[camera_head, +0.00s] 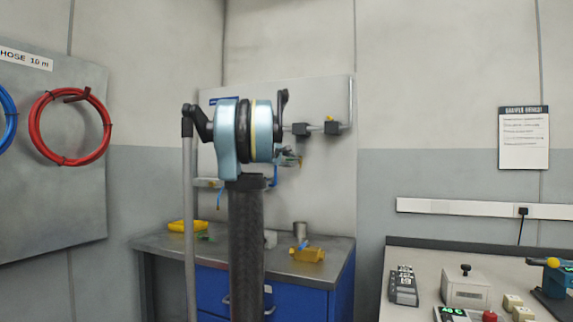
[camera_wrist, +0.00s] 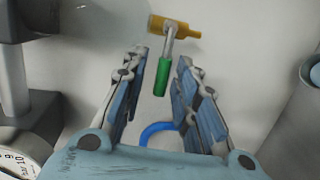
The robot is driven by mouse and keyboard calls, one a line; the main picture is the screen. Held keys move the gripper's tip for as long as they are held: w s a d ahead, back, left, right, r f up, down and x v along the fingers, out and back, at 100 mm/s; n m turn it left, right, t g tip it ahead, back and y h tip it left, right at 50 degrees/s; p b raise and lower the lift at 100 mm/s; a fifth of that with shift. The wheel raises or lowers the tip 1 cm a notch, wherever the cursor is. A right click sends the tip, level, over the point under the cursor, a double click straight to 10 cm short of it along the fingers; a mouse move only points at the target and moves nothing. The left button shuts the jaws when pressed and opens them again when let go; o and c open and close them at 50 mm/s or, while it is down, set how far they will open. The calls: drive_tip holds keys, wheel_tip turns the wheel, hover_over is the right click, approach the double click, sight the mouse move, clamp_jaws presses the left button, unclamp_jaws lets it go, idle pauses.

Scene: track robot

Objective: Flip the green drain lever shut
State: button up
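In the wrist view, the green drain lever (camera_wrist: 163,77) hangs down from a short metal stem on a brass valve (camera_wrist: 174,26). Its green sleeve points toward the bottom of the picture. My gripper (camera_wrist: 162,62) is open, with one blue-padded finger on each side of the lever. A gap shows between the lever and each finger, and I cannot tell how deep the lever sits between them. In the head view, my arm covers much of the wall panel (camera_head: 338,92), and I cannot make out the lever there.
A blue hose loop (camera_wrist: 158,131) lies below the lever. A gauge (camera_wrist: 14,165) and grey pipe are at left, a grey cylinder (camera_wrist: 296,110) at right. A bench (camera_head: 330,252) with a metal cup (camera_head: 300,230) and yellow tool (camera_head: 307,254) stands below the panel.

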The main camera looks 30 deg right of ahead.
drive_tip(key=shift+a, duration=0.15)
drive_tip(key=v, duration=1.1)
drive_tip(key=shift+s+a, duration=0.2)
drive_tip(key=shift+a, duration=0.05)
drive_tip(key=shift+r, duration=0.1)
drive_tip(key=s+a+f+m+y, duration=0.2)
drive_tip(key=s+a+f+y, duration=0.3)
drive_tip(key=s+a+f, duration=0.65)
drive_tip(key=s+a+f+m+g+y, duration=0.15)
drive_tip(key=s+a+f+y, duration=0.5)
drive_tip(key=f, duration=0.95)
drive_tip(key=s+a+f+m+y, duration=0.25)
drive_tip(key=s+a+f, duration=0.35)
drive_tip(key=a+f, duration=0.7)
drive_tip(key=s+d+f+g, duration=0.1)
drive_tip(key=s+f+g, duration=0.3)
drive_tip(key=s+f, duration=0.7)
drive_tip(key=s, duration=0.3)
drive_tip(key=shift+s+d+f, duration=0.15)
drive_tip(key=shift+s+d, duration=0.05)
drive_tip(key=shift+g, duration=0.25)
